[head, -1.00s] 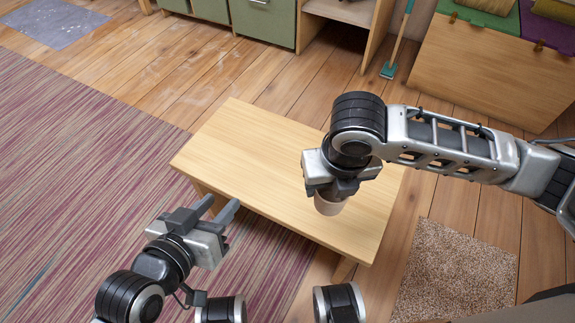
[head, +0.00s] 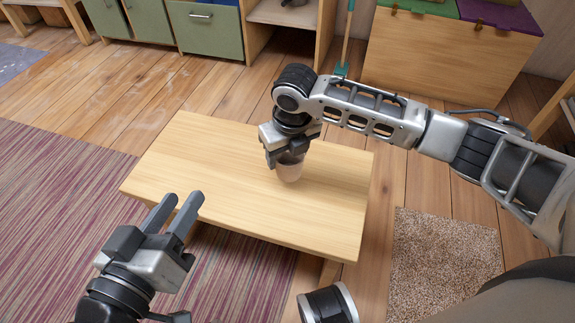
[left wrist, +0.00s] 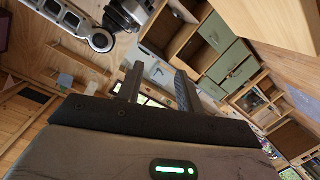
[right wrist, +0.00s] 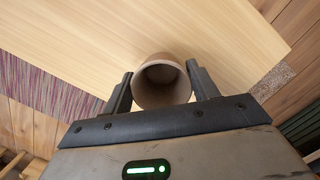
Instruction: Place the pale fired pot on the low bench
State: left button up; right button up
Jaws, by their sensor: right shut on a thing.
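The pale pot (head: 289,170) is in my right gripper (head: 287,155), over the right half of the low bench (head: 200,170). In the right wrist view the pot (right wrist: 162,84) shows its round open mouth between the two fingers, with the bench top (right wrist: 120,30) behind it. My right gripper is shut on the pot. I cannot tell whether the pot's base touches the bench. My left gripper (head: 172,215) is open and empty, near the bench's front left edge. Its two fingers stand apart in the left wrist view (left wrist: 155,85).
A striped rug (head: 60,200) lies left of the bench and a speckled mat (head: 445,250) lies to its right. Green-fronted cabinets (head: 205,28) and a wooden chest (head: 450,60) stand behind. A teal broom (head: 342,68) leans nearby. The bench's left half is clear.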

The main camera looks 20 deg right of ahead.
aim_at(287, 162)
jog(key=f, duration=0.1)
jog(key=f+b, duration=0.1)
jog(key=f, duration=0.1)
jog(key=shift+w+d+f, duration=0.1)
jog(key=shift+w+f, duration=0.1)
jog(key=shift+w, duration=0.05)
jog(key=shift+f+b, duration=0.15)
jog(key=shift+b, duration=0.15)
pick_arm(q)
jog(key=shift+d+r+h, duration=0.15)
jog(key=shift+r+h, duration=0.15)
pick_arm(e)
jog(key=o, duration=1.1)
